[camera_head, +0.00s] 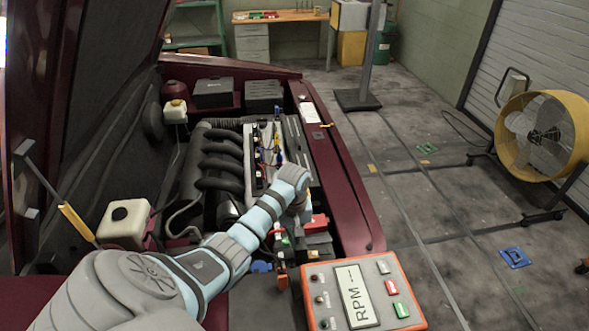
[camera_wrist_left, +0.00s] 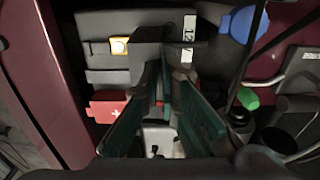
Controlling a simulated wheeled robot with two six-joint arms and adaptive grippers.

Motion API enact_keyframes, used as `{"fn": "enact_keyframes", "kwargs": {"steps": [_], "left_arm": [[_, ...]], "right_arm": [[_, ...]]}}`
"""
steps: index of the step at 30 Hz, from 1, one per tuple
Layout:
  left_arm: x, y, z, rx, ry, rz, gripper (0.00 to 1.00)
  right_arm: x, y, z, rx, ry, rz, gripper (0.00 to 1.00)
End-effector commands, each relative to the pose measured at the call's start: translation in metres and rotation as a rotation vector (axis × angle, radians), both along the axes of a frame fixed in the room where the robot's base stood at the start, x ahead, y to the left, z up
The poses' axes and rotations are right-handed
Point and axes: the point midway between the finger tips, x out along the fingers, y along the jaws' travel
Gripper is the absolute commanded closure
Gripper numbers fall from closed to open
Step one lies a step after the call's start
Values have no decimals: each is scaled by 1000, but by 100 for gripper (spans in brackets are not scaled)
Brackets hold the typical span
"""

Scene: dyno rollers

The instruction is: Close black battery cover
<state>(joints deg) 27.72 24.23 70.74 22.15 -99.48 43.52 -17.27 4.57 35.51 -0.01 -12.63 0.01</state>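The battery (camera_wrist_left: 107,48) is a dark block with a "12" label in the left wrist view. In the head view it (camera_head: 316,243) sits at the front right of the engine bay. A red cover with a plus sign (camera_wrist_left: 108,107) lies at its left; it also shows in the head view (camera_head: 317,222). A black piece (camera_wrist_left: 150,27) beside the label may be the black battery cover; its exact position is unclear. My left gripper (camera_wrist_left: 166,75) points at the battery, its green-padded fingers apart with a narrow gap. In the head view the wrist largely hides this gripper (camera_head: 303,209). My right gripper is out of view.
An orange RPM meter (camera_head: 355,290) stands at the front of the bay. A dark red fender (camera_head: 345,180) edges the right side. A green cap (camera_wrist_left: 248,98) and a blue cap (camera_wrist_left: 245,25) are right of the fingers. The raised hood (camera_head: 95,110) fills the left.

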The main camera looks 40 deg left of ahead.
Motion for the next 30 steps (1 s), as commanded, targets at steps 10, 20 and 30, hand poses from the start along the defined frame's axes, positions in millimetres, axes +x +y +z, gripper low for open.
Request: {"fn": "enact_keyframes", "kwargs": {"steps": [10,20,30], "left_arm": [[7,-6,5,-2,-2,-1,100],[28,-23,7,-3,0,-1,100],[49,-40,1,-1,0,0,100]], "right_arm": [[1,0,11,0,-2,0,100],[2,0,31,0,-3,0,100],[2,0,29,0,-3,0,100]]}}
